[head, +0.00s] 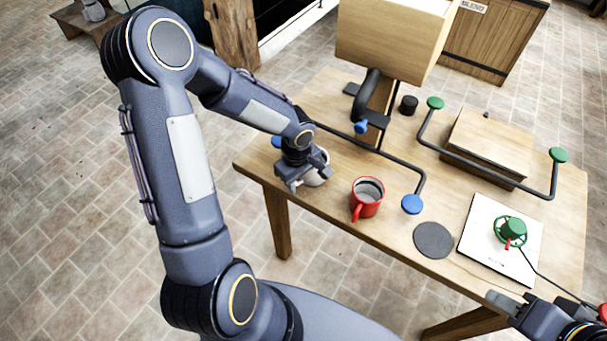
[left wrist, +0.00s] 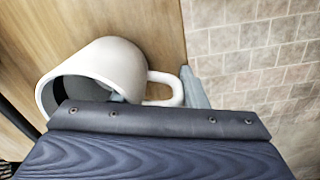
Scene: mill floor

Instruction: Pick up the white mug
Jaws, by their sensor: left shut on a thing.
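The white mug (head: 318,176) is at the left front edge of the wooden table, partly hidden behind my left gripper (head: 292,186). In the left wrist view the white mug (left wrist: 120,68) shows large, with its opening toward the lower left and its handle toward the right. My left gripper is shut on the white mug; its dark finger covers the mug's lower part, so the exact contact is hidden. I cannot tell whether the mug touches the table. My right gripper (head: 507,300) is at the lower right, apart from the mug; its jaw opening is unclear.
A red mug (head: 370,191) stands just right of the white mug. A dark round disc (head: 433,240) and a white board (head: 475,232) with a green item (head: 513,229) lie farther right. Black bent rods with blue and green ends, and a wooden box (head: 487,146), occupy the back.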

